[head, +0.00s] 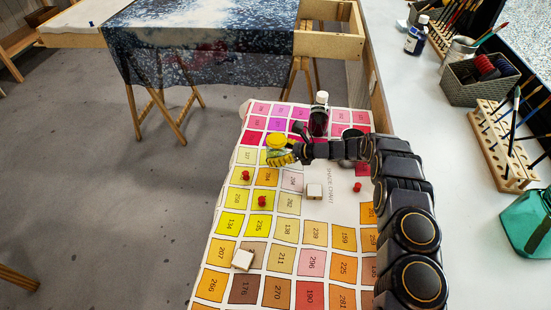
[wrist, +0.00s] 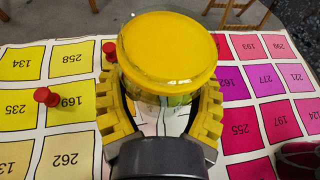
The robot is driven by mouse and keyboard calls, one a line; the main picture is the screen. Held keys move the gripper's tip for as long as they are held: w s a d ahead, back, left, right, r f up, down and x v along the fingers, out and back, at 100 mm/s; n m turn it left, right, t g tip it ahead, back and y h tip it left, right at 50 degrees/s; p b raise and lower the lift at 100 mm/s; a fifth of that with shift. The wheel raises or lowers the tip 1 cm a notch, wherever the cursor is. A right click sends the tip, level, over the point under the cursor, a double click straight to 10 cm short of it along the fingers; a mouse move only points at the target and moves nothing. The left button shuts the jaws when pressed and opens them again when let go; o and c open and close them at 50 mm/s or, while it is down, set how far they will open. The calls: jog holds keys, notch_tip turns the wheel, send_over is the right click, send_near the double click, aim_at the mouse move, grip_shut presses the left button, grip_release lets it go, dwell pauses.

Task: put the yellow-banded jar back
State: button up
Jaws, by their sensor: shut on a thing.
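A jar with a round, bright yellow top (head: 276,140) is in my gripper (head: 281,155), above the upper left part of the shade chart. In the wrist view the yellow top (wrist: 168,50) faces the camera, with a clear glass rim. My yellow ribbed fingers (wrist: 166,108) are shut around the jar's sides below the top. The jar's lower part and base are mostly hidden, and I cannot tell its height above the chart. No separate band is clear.
A grey counter (head: 425,120) at right holds a basket (head: 480,86), a wooden brush rack (head: 503,150) and a green container (head: 527,224).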

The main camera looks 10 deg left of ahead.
jog(key=shift+w+a+f, duration=0.1)
jog(key=shift+w+f, duration=0.25)
jog(key=shift+f, duration=1.5)
jog(key=shift+f, duration=0.1)
jog(key=o, duration=1.1)
jog(key=shift+o, duration=0.2)
